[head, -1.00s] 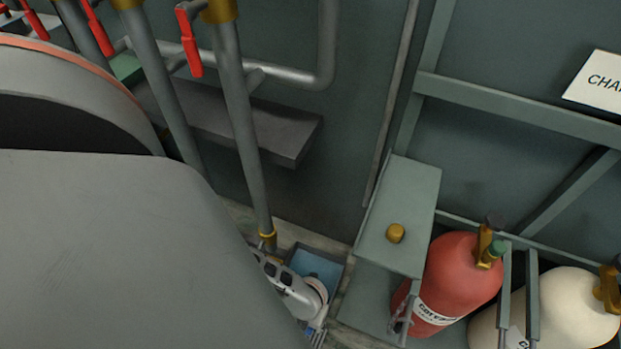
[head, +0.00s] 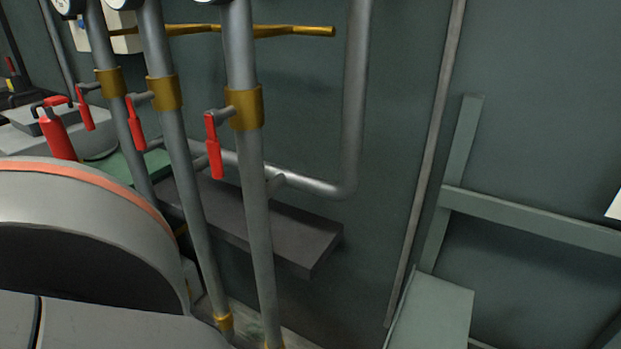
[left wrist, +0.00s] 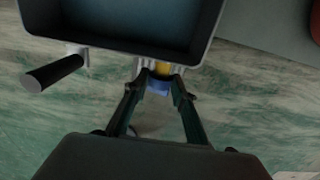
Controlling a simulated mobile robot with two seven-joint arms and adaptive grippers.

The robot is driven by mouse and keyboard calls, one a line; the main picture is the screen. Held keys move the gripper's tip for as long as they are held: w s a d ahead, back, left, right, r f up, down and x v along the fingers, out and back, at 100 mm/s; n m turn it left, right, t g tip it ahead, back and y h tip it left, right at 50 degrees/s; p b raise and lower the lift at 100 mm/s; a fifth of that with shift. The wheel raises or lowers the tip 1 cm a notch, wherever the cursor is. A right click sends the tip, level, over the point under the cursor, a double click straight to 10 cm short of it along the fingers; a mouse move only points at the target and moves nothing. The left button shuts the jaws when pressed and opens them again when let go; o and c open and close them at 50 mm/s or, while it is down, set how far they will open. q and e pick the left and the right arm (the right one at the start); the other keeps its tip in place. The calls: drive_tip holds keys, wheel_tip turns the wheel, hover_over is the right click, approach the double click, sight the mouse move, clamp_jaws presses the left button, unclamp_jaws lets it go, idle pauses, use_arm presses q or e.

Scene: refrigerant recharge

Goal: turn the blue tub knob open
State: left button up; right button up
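The blue tub knob (left wrist: 160,87) is in the left wrist view, just below the near wall of the dark tub (left wrist: 120,42). A yellow fitting (left wrist: 163,68) sits between knob and tub. The two dark fingers of my left gripper (left wrist: 161,80) converge on the knob from both sides and appear closed against it; exact contact is hard to see. The tub has a bluish inside. The head view now shows neither the tub, the knob nor either gripper. My right gripper is not in view.
A black handle (left wrist: 53,72) sticks out left of the knob. The floor (left wrist: 60,125) around is mottled green and grey. In the head view, grey pipes with red lever handles (head: 213,148) stand before the wall, with a dark shelf (head: 290,240) behind.

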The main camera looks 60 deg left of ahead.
use_arm(q)
drive_tip(key=shift+d, duration=0.1)
drive_tip(key=shift+w+d+g+y+p, duration=0.15)
drive_tip(key=shift+w+g+y+p, duration=0.15)
drive_tip(key=shift+y, duration=0.3)
drive_tip(key=shift+s+f+g+y, duration=0.2)
drive_tip(key=shift+g+y, duration=0.4)
drive_tip(key=shift+y, duration=0.5)
drive_tip(key=shift+r, duration=0.1)
drive_tip(key=o, duration=1.1)
drive_tip(key=shift+c, duration=0.2)
